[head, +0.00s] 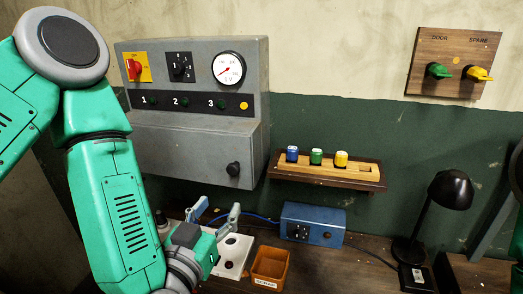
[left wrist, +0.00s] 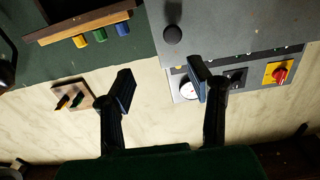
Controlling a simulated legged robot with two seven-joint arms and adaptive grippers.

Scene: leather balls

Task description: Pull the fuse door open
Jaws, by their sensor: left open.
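The fuse door (head: 190,155) is the sloping lower front of the grey wall cabinet (head: 190,60) and looks shut. Its round black knob (head: 233,168) is at the lower right. In the left wrist view, turned upside down, the knob (left wrist: 172,34) shows beyond the fingertips. My left gripper (head: 217,211) is below the knob and apart from it, with its fingers spread and empty. Both fingers show in the left wrist view (left wrist: 161,86). My right gripper is out of view; only part of my right arm shows at the right edge.
A wooden shelf (head: 325,181) with blue, green and yellow fuses is right of the cabinet. Below are a blue box (head: 312,222), an orange bin (head: 269,266) and a white panel (head: 234,257). A black lamp (head: 450,190) stands on the right.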

